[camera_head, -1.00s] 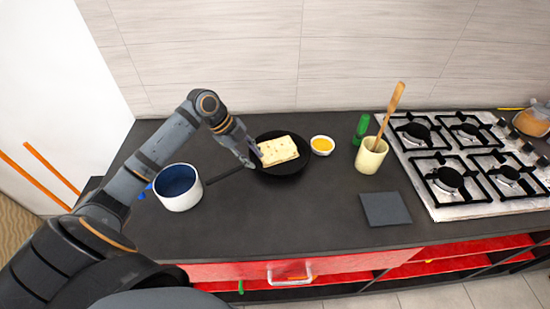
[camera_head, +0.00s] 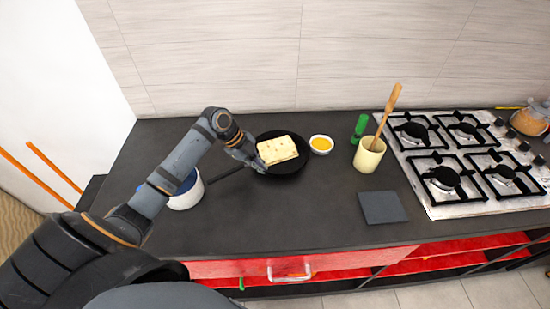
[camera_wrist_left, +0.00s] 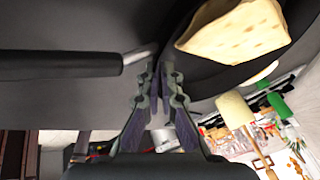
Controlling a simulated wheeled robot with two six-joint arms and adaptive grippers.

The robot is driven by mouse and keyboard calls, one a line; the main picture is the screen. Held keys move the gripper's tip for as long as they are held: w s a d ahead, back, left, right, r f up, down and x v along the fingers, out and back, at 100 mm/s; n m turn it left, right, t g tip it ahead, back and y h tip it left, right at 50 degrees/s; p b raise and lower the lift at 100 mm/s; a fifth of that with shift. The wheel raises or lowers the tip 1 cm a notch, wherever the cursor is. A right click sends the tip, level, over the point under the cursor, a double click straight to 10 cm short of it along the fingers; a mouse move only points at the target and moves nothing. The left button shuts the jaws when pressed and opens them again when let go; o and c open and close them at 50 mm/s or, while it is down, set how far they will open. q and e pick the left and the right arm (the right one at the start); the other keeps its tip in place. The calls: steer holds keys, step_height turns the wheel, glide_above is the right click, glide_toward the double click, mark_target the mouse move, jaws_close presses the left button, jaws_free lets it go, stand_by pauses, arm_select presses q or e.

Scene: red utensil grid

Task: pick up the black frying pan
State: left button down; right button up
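The black frying pan (camera_head: 291,170) sits on the dark counter with a slice of pale bread or cheese (camera_head: 278,150) in it. Its handle (camera_head: 226,174) points left and down. My left gripper (camera_head: 262,166) is at the pan's left rim, close to where the handle joins. In the left wrist view, the fingertips (camera_wrist_left: 159,72) are close together beside the handle's thin neck and the pan's edge. The handle (camera_wrist_left: 60,64) runs off left and the pan (camera_wrist_left: 200,75) lies right. Whether the fingers pinch the rim or neck is unclear. My right gripper is not in view.
A white pot with a blue inside (camera_head: 187,198) is partly hidden behind my left arm. A small yellow-filled bowl (camera_head: 321,145) stands close right of the pan. A utensil cup (camera_head: 368,156), green bottle (camera_head: 360,128), dark square board (camera_head: 384,207) and stove (camera_head: 432,204) are farther right. The front counter is clear.

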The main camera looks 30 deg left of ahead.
arm_select(q)
steer(key=shift+r, duration=0.15)
steer(key=shift+w, duration=0.1)
stand_by(0.3)
steer(key=shift+r+b, duration=0.4)
steer(key=shift+r, duration=0.15)
steer(key=shift+r+b, duration=0.35)
steer(key=shift+r, duration=0.6)
steer(key=s+d+r+p, duration=0.3)
steer(key=s+r+p, duration=0.7)
steer(key=p, duration=0.8)
steer(key=s, duration=0.3)
steer(key=shift+s, duration=0.35)
